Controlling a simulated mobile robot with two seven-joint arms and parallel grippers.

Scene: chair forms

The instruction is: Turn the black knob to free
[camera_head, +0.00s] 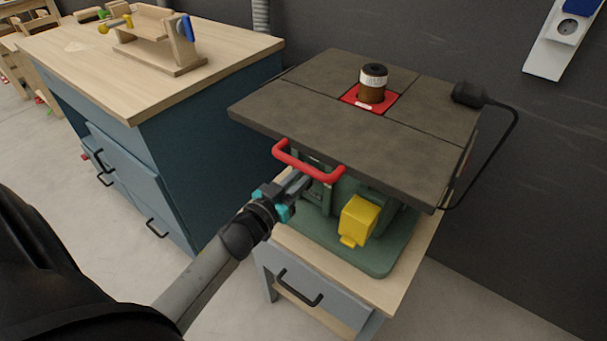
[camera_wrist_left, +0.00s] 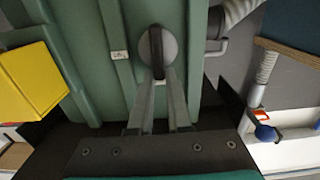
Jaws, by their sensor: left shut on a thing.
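The black knob (camera_wrist_left: 156,50) shows in the left wrist view as a narrow dark bar on a round grey disc, on the green machine body (camera_wrist_left: 88,60). It stands roughly upright in that picture. My left gripper (camera_wrist_left: 157,78) has its fingers on both sides of the knob's lower part and is shut on it. In the head view my left gripper (camera_head: 299,183) reaches in under the tabletop at the front of the green machine; the knob is hidden there. My right gripper is not in view.
A red handle (camera_head: 305,164) sits just above my left gripper. A yellow box (camera_head: 359,217) is to its right. The dark machine tabletop (camera_head: 330,120) overhangs. A wooden-topped cabinet (camera_head: 150,85) stands left, and a drawer (camera_head: 310,290) is below.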

